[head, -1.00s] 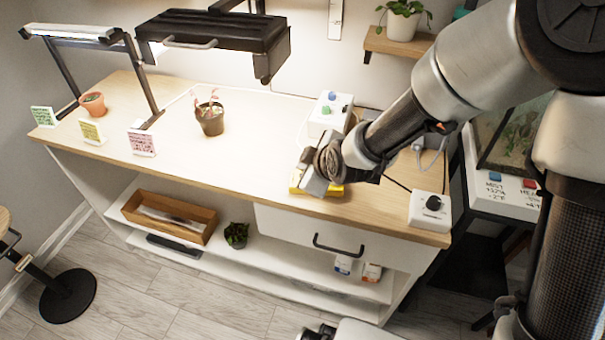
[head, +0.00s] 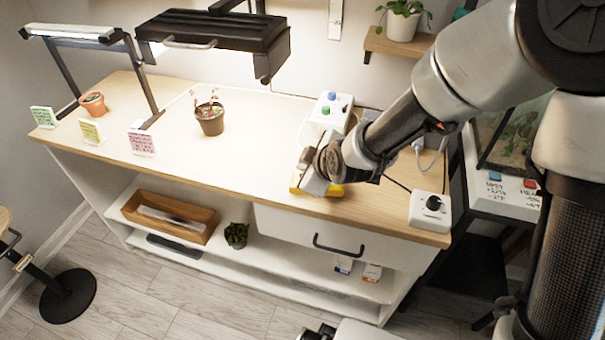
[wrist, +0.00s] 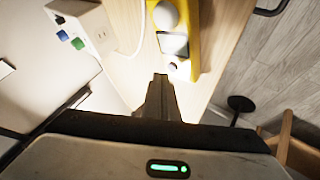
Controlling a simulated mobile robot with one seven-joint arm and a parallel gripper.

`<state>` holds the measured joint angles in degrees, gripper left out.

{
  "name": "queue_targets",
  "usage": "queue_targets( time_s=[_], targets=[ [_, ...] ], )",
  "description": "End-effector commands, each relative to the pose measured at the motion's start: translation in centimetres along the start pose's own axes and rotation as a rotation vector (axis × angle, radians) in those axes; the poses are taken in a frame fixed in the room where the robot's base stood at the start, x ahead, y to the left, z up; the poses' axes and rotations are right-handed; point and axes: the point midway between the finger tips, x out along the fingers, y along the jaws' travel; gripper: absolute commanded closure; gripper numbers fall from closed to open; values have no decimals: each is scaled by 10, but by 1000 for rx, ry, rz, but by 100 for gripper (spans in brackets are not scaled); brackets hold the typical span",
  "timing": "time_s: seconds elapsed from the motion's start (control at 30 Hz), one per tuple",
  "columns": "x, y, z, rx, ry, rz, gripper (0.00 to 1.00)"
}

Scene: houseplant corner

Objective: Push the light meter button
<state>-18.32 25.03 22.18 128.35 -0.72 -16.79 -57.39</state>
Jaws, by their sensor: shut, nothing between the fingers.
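The light meter is a yellow device lying on the bench top. In the wrist view the light meter (wrist: 194,25) shows a white dome (wrist: 166,15), a grey display (wrist: 173,44) and a small dark round button (wrist: 174,67) on a pale patch. My gripper's shut, empty fingertips (wrist: 160,78) are close beside the button end in that picture. I cannot tell whether they touch the meter.
A white box (head: 330,112) with blue and green buttons stands behind the gripper. A white dial box (head: 430,211) is at the bench's right front corner. A potted plant (head: 210,121) stands to the left. The bench middle is clear.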

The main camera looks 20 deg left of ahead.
Motion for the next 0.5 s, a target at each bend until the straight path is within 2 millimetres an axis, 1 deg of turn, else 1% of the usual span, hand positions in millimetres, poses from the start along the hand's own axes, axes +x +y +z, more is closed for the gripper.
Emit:
queue_targets(
  time_s=[0.27,0.5],
  targets=[
    [1,0,0,0,0,0,100],
    [6,-4,4,-1,1,1,100]
  ],
)
